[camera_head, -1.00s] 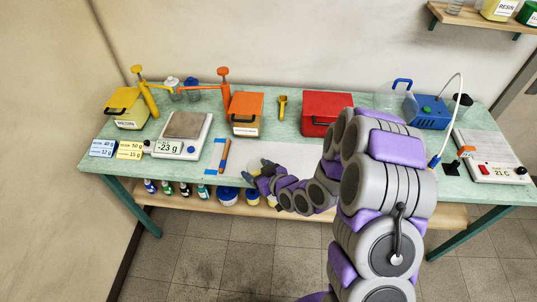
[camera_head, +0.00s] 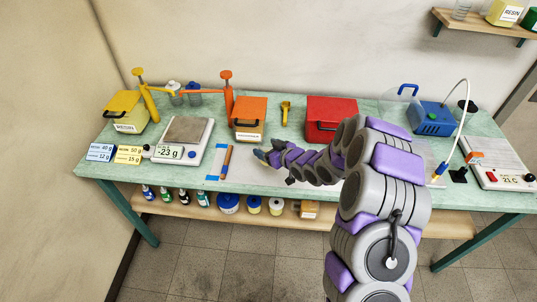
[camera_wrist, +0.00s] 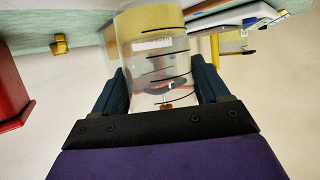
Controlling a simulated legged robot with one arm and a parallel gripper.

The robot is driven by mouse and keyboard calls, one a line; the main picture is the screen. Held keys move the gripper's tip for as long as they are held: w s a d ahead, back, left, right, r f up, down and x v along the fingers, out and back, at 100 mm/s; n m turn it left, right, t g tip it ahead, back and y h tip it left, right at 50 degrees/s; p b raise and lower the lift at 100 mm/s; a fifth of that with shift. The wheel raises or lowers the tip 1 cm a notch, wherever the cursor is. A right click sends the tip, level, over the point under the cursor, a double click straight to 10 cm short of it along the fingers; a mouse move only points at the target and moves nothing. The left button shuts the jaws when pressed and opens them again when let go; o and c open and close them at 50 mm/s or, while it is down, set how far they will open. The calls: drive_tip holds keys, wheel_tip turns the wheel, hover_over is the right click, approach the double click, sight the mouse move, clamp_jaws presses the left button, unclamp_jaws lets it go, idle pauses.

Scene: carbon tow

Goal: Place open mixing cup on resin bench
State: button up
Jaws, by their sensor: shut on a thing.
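A clear mixing cup (camera_wrist: 153,62) with dark graduation lines is between the two dark fingers of my gripper (camera_wrist: 160,82) in the wrist view, and the fingers are shut on it. A yellowish band shows at the cup's far end; I cannot tell whether it is contents or background. In the head view, my gripper (camera_head: 268,156) is over the middle of the green resin bench (camera_head: 110,167), near the pale sheet. The cup is too small and hidden there to make out. I cannot tell the gap between cup and bench.
A scale (camera_head: 182,140) reading -23 g stands left of my gripper. Yellow (camera_head: 126,112), orange (camera_head: 249,118) and red (camera_head: 331,118) boxes line the back. A blue pump (camera_head: 434,118) and hot plate (camera_head: 499,172) are at right.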

drive_tip(key=shift+w+d+f, duration=0.1)
drive_tip(key=shift+w+d, duration=0.3)
drive_tip(key=f, duration=0.1)
drive_tip(key=f+b, duration=0.1)
drive_tip(key=f, duration=0.1)
drive_tip(key=shift+d+f, duration=0.2)
drive_tip(key=shift+d, duration=0.2)
drive_tip(key=shift+a+r, duration=0.1)
drive_tip(key=shift+a, duration=0.4)
drive_tip(key=o, duration=1.2)
drive_tip(key=shift+d, duration=0.35)
drive_tip(key=shift+c, duration=0.2)
